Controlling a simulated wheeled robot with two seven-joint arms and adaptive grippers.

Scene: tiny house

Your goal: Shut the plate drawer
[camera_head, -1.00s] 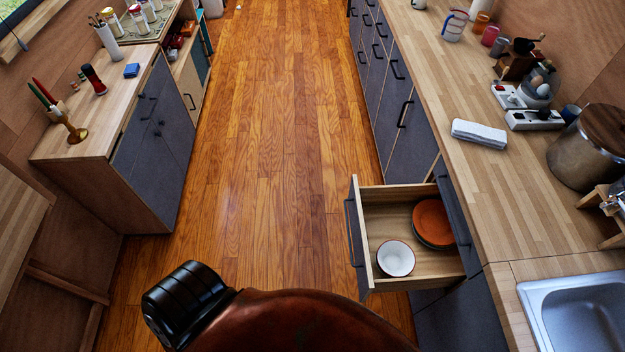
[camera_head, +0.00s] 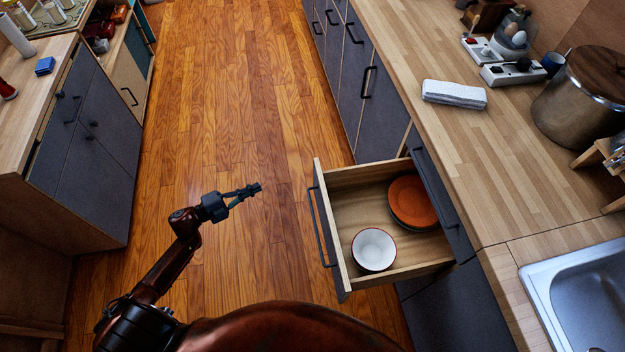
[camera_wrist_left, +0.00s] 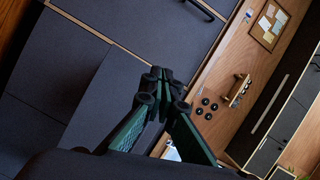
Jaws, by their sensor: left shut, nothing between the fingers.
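The plate drawer (camera_head: 335,238) stands pulled out from the right-hand counter in the head view. It holds orange plates (camera_head: 411,203) at the back and a white bowl (camera_head: 374,250) near the front. A dark bar handle (camera_head: 322,228) runs along its grey front. My left gripper (camera_head: 256,188) is to the left of the drawer front, over the floor, apart from it. Its fingers are together and empty; they also show closed in the left wrist view (camera_wrist_left: 163,78). My right gripper is not in view.
The wooden floor aisle (camera_head: 235,90) is clear between the cabinets. The right counter (camera_head: 470,150) carries a folded white cloth (camera_head: 454,94), a large pot (camera_head: 585,95) and a sink (camera_head: 580,300). A grey cabinet (camera_head: 95,150) stands on the left.

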